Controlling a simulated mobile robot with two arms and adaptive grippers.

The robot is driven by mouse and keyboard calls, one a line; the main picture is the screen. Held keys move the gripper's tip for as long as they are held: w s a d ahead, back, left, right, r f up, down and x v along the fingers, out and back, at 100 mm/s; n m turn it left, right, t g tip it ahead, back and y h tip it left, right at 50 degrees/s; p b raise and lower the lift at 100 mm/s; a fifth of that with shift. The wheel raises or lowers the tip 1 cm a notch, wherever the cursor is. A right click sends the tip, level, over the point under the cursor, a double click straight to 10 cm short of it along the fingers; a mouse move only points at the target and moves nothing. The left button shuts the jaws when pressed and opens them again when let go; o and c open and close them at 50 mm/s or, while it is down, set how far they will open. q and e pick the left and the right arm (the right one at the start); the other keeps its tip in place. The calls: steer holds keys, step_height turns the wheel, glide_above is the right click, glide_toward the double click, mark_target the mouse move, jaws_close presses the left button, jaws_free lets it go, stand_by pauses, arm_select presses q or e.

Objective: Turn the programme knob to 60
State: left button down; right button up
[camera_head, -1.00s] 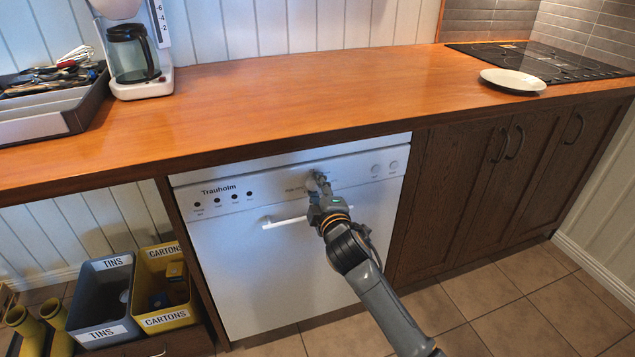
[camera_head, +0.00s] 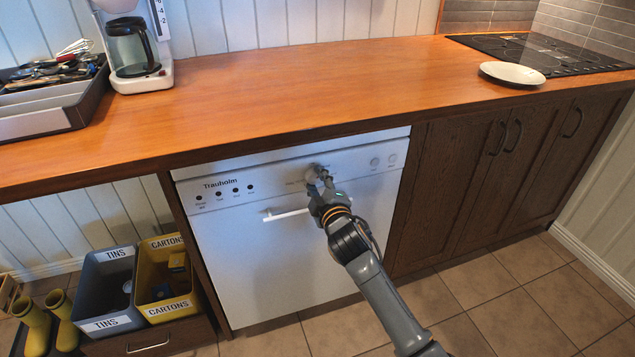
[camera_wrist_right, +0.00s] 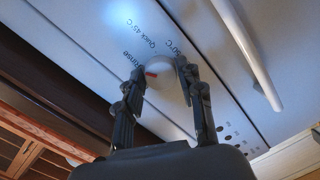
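The programme knob (camera_head: 314,172) is a round pale knob on the white dishwasher's control panel. In the right wrist view the knob (camera_wrist_right: 164,71) shows a red mark on its left side, toward the printed word "Rinse". "Quick 45°C" and another temperature label are printed beyond it; no 60 label is readable. My right gripper (camera_head: 319,184) is at the knob. In the wrist view its two fingers (camera_wrist_right: 161,68) stand on opposite sides of the knob and look closed against it, though the contact is partly hidden. My left gripper is not in view.
The dishwasher's door handle (camera_head: 288,214) lies just below and left of the gripper. The wooden countertop (camera_head: 300,95) overhangs the panel. Two small buttons (camera_head: 383,161) sit to the right. Bins marked TINS (camera_head: 110,325) and CARTONS (camera_head: 168,310) stand at lower left.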

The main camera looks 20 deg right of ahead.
steer(key=shift+o, duration=1.4)
steer(key=s+r, duration=0.1)
steer(key=s, duration=1.1)
steer(key=shift+a, duration=0.15)
steer(key=shift+r, duration=0.1)
